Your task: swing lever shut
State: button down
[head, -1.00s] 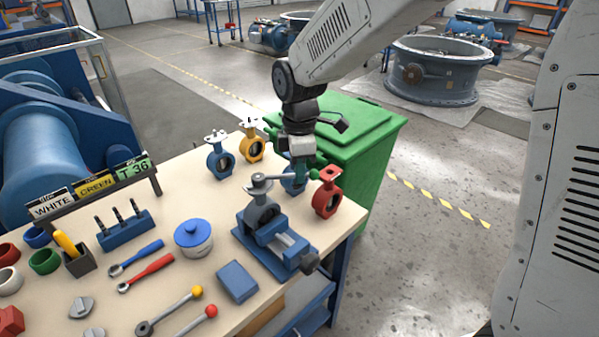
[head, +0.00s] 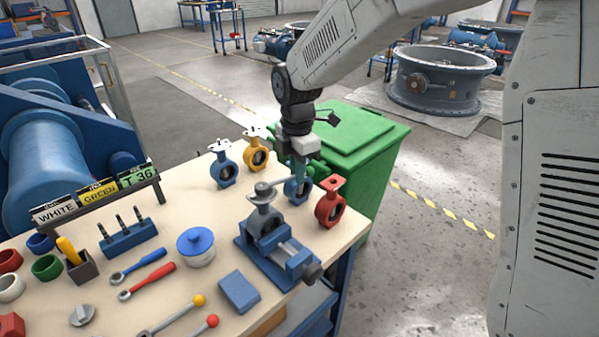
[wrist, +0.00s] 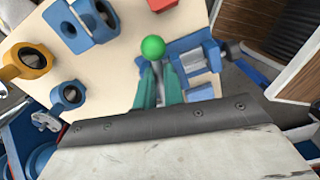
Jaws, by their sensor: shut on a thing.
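A grey butterfly valve (head: 264,217) is clamped in the blue vise (head: 275,258) on the bench. Its grey lever (head: 279,186) reaches from the valve's top toward the right and slightly back. My gripper (head: 300,172) points down at the lever's outer part, in front of the blue valve. In the wrist view, the teal fingers of my gripper (wrist: 160,88) are closed around the lever just short of its green ball (wrist: 153,46). The ball is hidden in the head view. The vise (wrist: 193,60) shows beside the fingers.
Blue (head: 298,191), red (head: 330,203), yellow (head: 255,155) and another blue valve (head: 223,170) stand close behind and beside the vise. A green bin (head: 362,150) stands beyond the bench.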

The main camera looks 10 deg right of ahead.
jog(key=shift+w+a+n, duration=0.3)
jog(key=shift+w+n, duration=0.25)
jog(key=shift+n, duration=0.25)
jog(key=shift+w+a+n, duration=0.3)
jog(key=shift+w+n, duration=0.25)
jog(key=shift+n, duration=0.25)
jog(key=c, duration=1.4)
grip_release()
notch_tip(320, 180, up, 7)
